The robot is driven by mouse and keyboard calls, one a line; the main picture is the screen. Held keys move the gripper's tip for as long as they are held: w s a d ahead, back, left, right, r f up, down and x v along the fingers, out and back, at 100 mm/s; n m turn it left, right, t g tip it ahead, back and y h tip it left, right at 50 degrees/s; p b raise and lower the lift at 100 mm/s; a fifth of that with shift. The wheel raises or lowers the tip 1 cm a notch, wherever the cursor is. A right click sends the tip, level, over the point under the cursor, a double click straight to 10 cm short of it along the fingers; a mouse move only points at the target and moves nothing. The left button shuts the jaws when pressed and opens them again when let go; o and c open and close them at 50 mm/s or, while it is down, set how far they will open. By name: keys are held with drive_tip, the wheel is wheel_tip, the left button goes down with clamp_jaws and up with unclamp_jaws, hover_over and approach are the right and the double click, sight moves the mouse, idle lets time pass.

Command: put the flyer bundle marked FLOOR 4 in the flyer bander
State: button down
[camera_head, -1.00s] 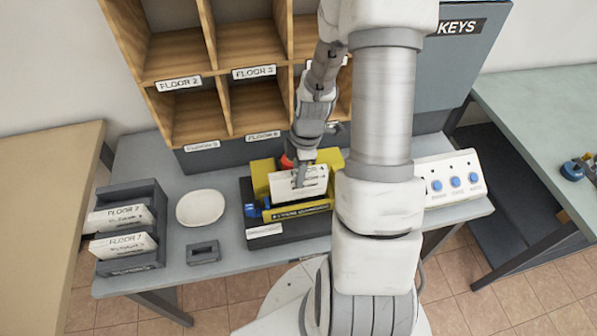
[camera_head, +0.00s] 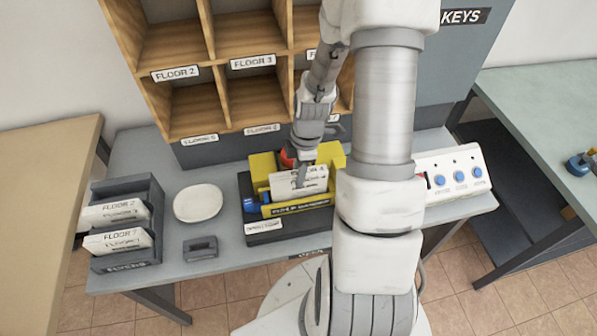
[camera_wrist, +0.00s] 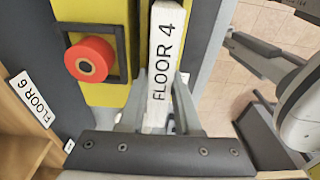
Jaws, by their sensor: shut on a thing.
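The flyer bundle marked FLOOR 4 (camera_head: 298,182) is a white stack standing upright in the yellow flyer bander (camera_head: 262,165). In the wrist view the bundle (camera_wrist: 165,55) shows its FLOOR 4 label, with the yellow bander (camera_wrist: 112,95) and its red button (camera_wrist: 90,60) beside it. My gripper (camera_head: 303,178) is shut on the bundle from above; its two fingers (camera_wrist: 158,110) lie on either side of it. Whether the bundle rests on the bander's floor is hidden.
A dark rack (camera_head: 125,262) with bundles marked FLOOR 2 (camera_head: 117,213) and FLOOR 7 (camera_head: 120,240) stands at the left. A white dish (camera_head: 198,203) and a small grey block (camera_head: 200,248) lie between. A button panel (camera_head: 455,175) is at the right; wooden pigeonholes (camera_head: 222,62) rise behind.

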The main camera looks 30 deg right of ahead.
drive_tip(key=shift+f, duration=0.25)
drive_tip(key=shift+f+b, duration=1.1)
drive_tip(key=shift+f, duration=0.15)
drive_tip(key=c, duration=0.5)
unclamp_jaws()
drive_tip(key=shift+r, duration=0.1)
drive_tip(key=shift+r+p, duration=2.85)
drive_tip(key=shift+r, duration=0.65)
